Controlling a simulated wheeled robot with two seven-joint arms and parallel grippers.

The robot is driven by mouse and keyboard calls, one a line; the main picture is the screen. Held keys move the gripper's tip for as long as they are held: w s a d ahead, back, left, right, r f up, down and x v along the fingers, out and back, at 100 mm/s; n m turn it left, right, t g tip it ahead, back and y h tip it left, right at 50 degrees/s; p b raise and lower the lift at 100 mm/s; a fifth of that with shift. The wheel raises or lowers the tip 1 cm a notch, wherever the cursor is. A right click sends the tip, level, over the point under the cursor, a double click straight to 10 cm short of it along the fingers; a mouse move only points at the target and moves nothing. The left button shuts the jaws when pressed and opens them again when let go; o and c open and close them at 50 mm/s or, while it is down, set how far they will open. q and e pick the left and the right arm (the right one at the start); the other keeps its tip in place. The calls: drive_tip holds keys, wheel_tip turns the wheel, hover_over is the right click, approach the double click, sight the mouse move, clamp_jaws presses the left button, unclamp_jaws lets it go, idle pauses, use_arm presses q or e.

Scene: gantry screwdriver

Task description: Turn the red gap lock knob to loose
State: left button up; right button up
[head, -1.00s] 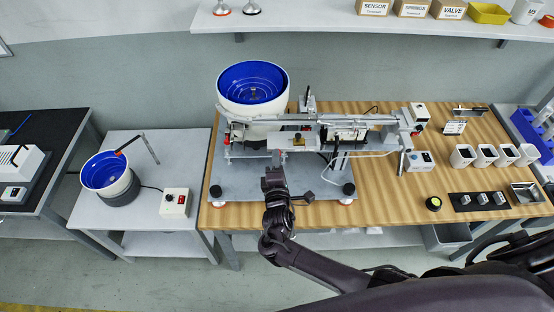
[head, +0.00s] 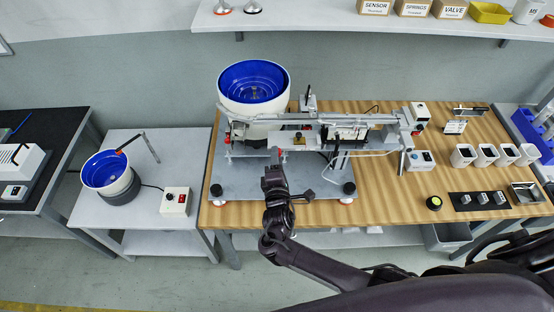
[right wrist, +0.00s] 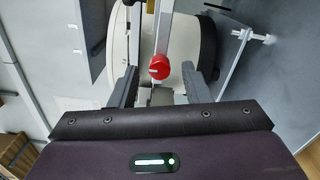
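The red gap lock knob (right wrist: 160,67) is round, with a pale mark across its face, and sits at the lower end of a light metal bar in the right wrist view. My right gripper (right wrist: 159,72) is open, with one finger on each side of the knob and a gap visible on both sides. I cannot tell how deep the knob lies between the fingertips. In the head view my right gripper (head: 273,168) is at the front of the feeder machine, below its rail. My left gripper is not in view.
The blue feeder bowl (head: 252,80) stands behind the rail (head: 370,119). Black-capped posts stand at the front corners of the grey machine plate (head: 235,182).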

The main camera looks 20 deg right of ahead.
drive_tip(key=b+v, duration=0.1)
drive_tip(key=v, duration=0.6)
drive_tip(key=shift+s+b, duration=0.35)
drive_tip(key=shift+s, duration=0.05)
drive_tip(key=shift+a, duration=0.15)
